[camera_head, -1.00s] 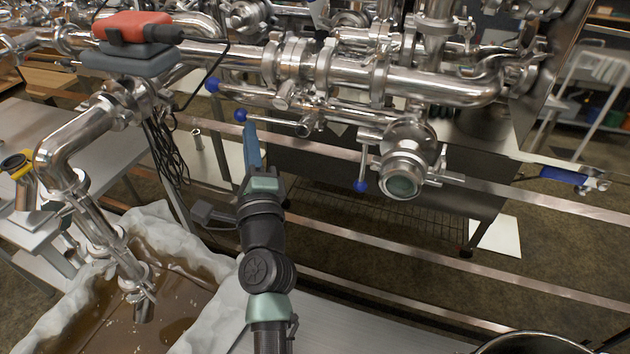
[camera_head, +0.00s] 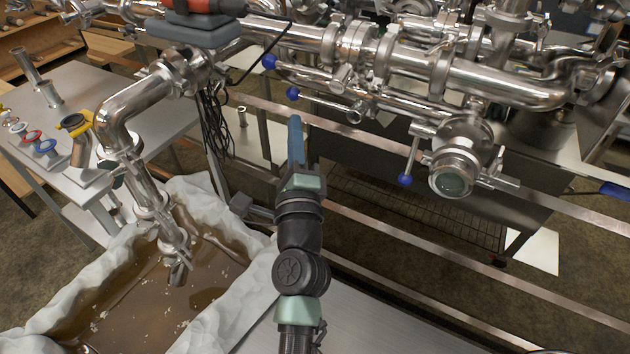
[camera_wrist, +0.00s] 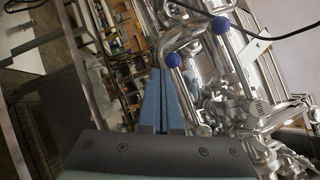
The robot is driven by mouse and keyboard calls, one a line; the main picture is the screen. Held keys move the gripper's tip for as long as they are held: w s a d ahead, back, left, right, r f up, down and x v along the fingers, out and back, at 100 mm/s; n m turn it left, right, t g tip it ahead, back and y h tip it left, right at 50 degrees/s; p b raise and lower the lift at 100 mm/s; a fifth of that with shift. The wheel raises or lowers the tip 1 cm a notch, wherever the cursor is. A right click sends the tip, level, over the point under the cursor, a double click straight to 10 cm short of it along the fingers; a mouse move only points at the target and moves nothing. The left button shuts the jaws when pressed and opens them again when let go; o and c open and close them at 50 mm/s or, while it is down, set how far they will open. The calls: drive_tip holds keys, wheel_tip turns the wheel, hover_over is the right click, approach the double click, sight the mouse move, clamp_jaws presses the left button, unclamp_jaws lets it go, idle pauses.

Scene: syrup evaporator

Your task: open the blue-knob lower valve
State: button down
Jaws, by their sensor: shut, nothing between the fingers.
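My gripper (camera_head: 295,120) is shut and empty, its blue fingers pointing up and away, just below a blue knob (camera_head: 292,93) on a thin lever. In the picture a small gap shows between them; depth is hard to judge. A second blue knob (camera_head: 269,61) sits higher on the left. A third blue knob (camera_head: 405,180) hangs at the end of a downward lever beside the round sight glass (camera_head: 453,173). In the wrist view the fingertips (camera_wrist: 160,76) lie left of one blue knob (camera_wrist: 173,60); another knob (camera_wrist: 221,25) is farther up right. I cannot tell which is the lower valve.
Steel pipes (camera_head: 480,78) cross above the gripper. A bent outlet pipe (camera_head: 125,118) drops into a lined trough (camera_head: 215,318) of brown liquid at lower left. Dark cables (camera_head: 213,125) hang left of the gripper. A steel rail (camera_head: 390,284) runs to the right.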

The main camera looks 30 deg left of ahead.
drive_tip(key=d+b+v, duration=0.1)
drive_tip(key=b+v, duration=0.1)
drive_tip(key=v, duration=0.8)
drive_tip(key=d+r+n+t, duration=0.1)
drive_tip(key=d+r+n, duration=0.1)
drive_tip(key=r+n, duration=0.35)
drive_tip(key=w+d+r+n+t+h, duration=0.1)
drive_tip(key=d+r+n+t, duration=0.15)
drive_tip(key=r, duration=0.65)
drive_tip(key=d+r+n+t, duration=0.1)
drive_tip(key=d+r+n, duration=0.25)
drive_tip(key=r, duration=0.45)
drive_tip(key=s+d+r+n+t+h, duration=0.2)
drive_tip(key=s+d+r+h, duration=0.25)
drive_tip(key=r, duration=0.25)
drive_tip(key=s+d+r+n+t+h, duration=0.3)
drive_tip(key=d+r+h, duration=0.25)
drive_tip(key=r, duration=0.25)
wheel_tip(320, 180, up, 13)
drive_tip(key=p, duration=1.2)
drive_tip(key=shift+w+d+p, duration=0.2)
drive_tip(key=shift+d+p, duration=0.1)
drive_tip(key=shift+d, duration=0.15)
drive_tip(key=shift+m, duration=0.25)
